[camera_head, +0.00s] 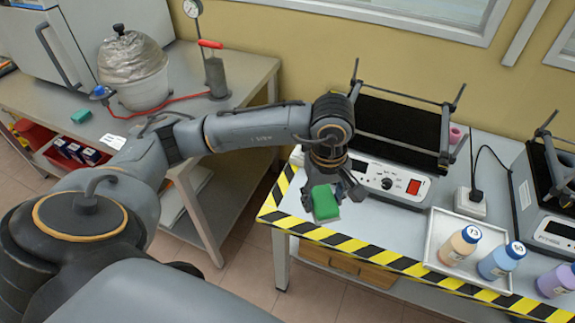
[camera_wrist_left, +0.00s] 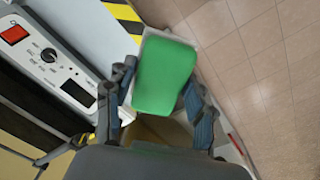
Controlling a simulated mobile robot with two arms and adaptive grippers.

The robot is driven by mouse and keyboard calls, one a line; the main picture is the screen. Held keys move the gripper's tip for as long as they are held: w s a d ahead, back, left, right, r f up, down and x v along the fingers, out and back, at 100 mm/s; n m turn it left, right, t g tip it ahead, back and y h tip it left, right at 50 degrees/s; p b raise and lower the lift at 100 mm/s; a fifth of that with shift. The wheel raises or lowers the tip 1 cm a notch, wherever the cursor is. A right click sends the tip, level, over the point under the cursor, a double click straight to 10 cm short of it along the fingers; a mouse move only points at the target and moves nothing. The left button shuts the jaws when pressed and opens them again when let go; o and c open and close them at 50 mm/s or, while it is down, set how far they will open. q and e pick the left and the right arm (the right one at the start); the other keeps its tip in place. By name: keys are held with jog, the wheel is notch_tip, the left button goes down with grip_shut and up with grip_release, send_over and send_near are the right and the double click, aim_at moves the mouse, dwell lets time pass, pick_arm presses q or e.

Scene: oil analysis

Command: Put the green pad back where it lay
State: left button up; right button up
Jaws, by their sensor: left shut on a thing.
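The green pad (camera_head: 325,203) is held in my left gripper (camera_head: 332,191), above the left front corner of the striped-edge table. In the left wrist view the green pad (camera_wrist_left: 163,76) sits between the two fingers of my left gripper (camera_wrist_left: 160,105), its green face towards the camera and a pale layer along its edge. My right gripper is not in view.
A shaker with a black platform and red switch (camera_head: 413,187) stands right behind the gripper. A white tray (camera_head: 433,262) holds bottles. The table has a black-and-yellow edge (camera_head: 345,243). A foil-covered vessel (camera_head: 135,75) and hand pump (camera_head: 215,75) stand on the grey bench (camera_head: 258,72). A gap separates the tables.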

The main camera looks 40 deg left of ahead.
pick_arm(q)
jog(key=w+f+n+b, duration=0.2)
jog(key=w+f+n, duration=0.2)
jog(key=f+n, duration=0.5)
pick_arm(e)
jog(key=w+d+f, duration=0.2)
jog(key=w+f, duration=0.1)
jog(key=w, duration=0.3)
pick_arm(q)
jog(key=n+b, duration=0.2)
jog(key=b, duration=0.6)
send_over(297, 202)
jog(key=d, duration=0.1)
jog(key=f, duration=0.9)
jog(key=shift+s+d+f, duration=0.2)
jog(key=shift+s, duration=0.15)
jog(key=shift+w+a+f+b, duration=0.25)
jog(key=shift+a+b, duration=0.1)
jog(key=shift+b, duration=0.05)
jog(key=f+b, duration=0.2)
jog(key=f, duration=0.2)
jog(key=shift+w+a+b, duration=0.15)
jog(key=shift+a+b, duration=0.2)
jog(key=shift+b, duration=0.05)
jog(key=shift+r, duration=0.1)
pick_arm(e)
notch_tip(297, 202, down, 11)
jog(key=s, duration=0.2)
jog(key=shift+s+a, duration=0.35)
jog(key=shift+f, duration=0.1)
